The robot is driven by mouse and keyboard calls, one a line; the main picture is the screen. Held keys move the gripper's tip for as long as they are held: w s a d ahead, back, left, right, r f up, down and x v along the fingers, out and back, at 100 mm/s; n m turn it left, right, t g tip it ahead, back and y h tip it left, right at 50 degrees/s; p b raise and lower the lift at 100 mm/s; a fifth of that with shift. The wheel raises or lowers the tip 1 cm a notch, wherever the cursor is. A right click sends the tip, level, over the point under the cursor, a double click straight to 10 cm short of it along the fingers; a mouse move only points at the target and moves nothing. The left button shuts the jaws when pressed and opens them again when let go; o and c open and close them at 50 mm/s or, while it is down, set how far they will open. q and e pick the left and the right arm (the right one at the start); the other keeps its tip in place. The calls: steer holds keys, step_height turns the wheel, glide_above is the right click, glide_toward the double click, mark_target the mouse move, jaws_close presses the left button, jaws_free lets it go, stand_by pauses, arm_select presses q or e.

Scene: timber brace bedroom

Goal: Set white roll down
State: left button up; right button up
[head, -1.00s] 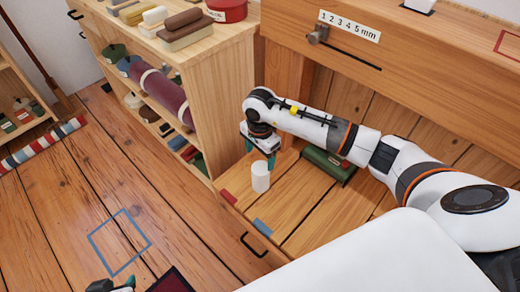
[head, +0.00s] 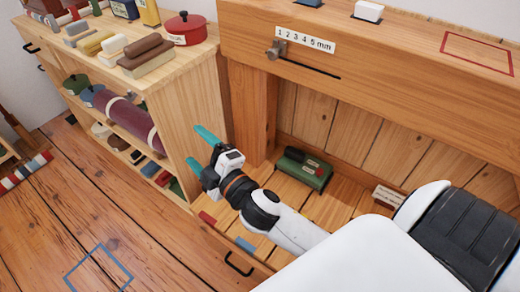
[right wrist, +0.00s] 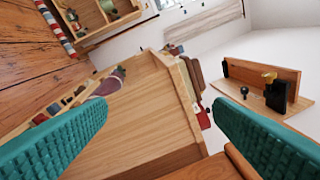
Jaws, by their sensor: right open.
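My right gripper (head: 203,150) is open and empty, with its teal fingers raised and pointing toward the side of the wooden shelf unit. In the right wrist view, the two fingers (right wrist: 160,108) are wide apart with nothing between them. I cannot see the white roll in either current view; my right forearm covers part of the low plank surface (head: 290,190) where it stood upright earlier. A red patch (head: 207,218) and a blue patch (head: 245,245) mark that surface's front edge. My left gripper is out of view.
The shelf unit (head: 190,100) stands left of the bench, with a red pot (head: 190,30) and blocks on top. A green box (head: 304,168) sits at the back of the low surface. The bench top (head: 400,60) overhangs it. The floor at left has a blue square outline (head: 98,272).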

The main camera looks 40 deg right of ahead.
steer(key=s+d+f+m+g, duration=0.2)
steer(key=s+f+m+g, duration=0.4)
steer(key=s+f, duration=0.1)
steer(key=s+d+f+m+g+h, duration=0.1)
steer(key=s+f+m+g, duration=0.5)
steer(key=s+f, duration=0.2)
steer(key=shift+s+d+m+h, duration=0.3)
steer(key=shift+s+d, duration=0.1)
steer(key=shift+s, duration=0.6)
steer(key=shift+f, duration=0.1)
